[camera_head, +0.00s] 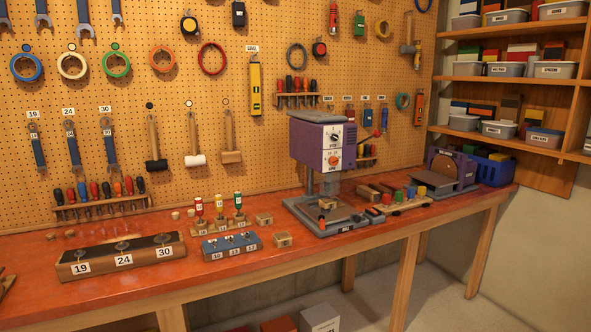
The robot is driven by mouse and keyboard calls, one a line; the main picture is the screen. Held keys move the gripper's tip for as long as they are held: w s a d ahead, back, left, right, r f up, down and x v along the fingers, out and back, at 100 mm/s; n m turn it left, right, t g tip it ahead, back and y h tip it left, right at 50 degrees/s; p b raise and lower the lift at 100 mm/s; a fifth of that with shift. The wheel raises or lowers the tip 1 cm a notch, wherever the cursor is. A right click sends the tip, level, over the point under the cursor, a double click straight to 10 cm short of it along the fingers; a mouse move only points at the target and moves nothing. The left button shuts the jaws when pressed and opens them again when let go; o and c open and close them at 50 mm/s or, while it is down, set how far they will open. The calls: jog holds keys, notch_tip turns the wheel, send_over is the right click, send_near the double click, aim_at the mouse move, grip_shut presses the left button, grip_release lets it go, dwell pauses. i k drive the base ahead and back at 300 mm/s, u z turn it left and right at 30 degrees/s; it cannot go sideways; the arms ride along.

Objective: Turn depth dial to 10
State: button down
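A drill press with a purple head (308,148) stands on the red-orange bench, right of the middle. The white panel on its front carries two round dials, one above the other. The upper dial (335,138) is dark and the lower dial (334,159) is orange. Small markings surround both, but they are too small to read, so I cannot tell which is the depth dial or where either points. My gripper is not in view.
On the bench (215,272), left of the press, are a long block marked 19, 24, 30 (121,257), a blue switch box (231,246) and a bottle rack (221,226). A sander (452,172) stands to the right. Tools hang on the pegboard behind.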

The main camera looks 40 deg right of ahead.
aim_at(334, 161)
jog(key=z, duration=4.1)
jog(key=i, duration=0.1)
jog(key=u, duration=2.75)
